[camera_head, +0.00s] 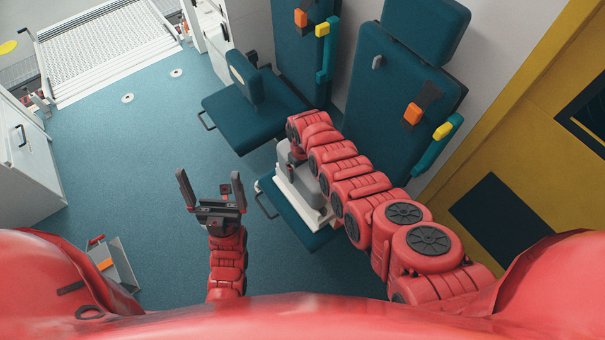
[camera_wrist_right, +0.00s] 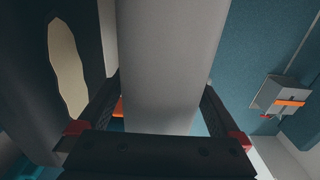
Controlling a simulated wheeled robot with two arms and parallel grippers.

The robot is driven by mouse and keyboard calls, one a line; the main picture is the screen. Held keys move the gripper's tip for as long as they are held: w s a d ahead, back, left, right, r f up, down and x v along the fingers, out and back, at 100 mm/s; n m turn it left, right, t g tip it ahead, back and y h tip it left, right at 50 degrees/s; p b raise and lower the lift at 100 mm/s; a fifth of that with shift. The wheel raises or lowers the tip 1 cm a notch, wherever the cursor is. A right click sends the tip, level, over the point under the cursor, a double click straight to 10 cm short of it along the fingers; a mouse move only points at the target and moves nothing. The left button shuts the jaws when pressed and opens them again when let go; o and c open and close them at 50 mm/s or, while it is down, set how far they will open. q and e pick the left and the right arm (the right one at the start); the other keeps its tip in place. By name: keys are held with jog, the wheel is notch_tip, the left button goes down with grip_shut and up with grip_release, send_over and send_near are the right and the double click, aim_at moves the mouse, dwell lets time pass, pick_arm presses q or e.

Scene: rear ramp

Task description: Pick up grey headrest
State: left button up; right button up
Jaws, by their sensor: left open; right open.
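A grey block-shaped piece, which I take for the grey headrest (camera_head: 311,184), sits on a white base (camera_head: 290,190) on the front teal seat in the head view. My right arm covers part of it. In the right wrist view a broad grey body (camera_wrist_right: 172,60) fills the middle, between the two fingers of my right gripper (camera_wrist_right: 159,90). This gripper is open, with a finger on each side of the grey body; whether they touch it I cannot tell. My left gripper (camera_head: 209,175) is open and empty above the blue floor, left of the seat.
The front seat (camera_head: 304,232) has a tall teal backrest (camera_head: 390,85) behind it. A second folding seat (camera_head: 245,115) stands further back. A grey box with an orange mark (camera_head: 118,264) lies on the floor at left. A ramp (camera_head: 105,45) is at the far left. The floor (camera_head: 130,170) between is clear.

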jog(key=shift+f, duration=0.35)
grip_shut()
dwell(0.4)
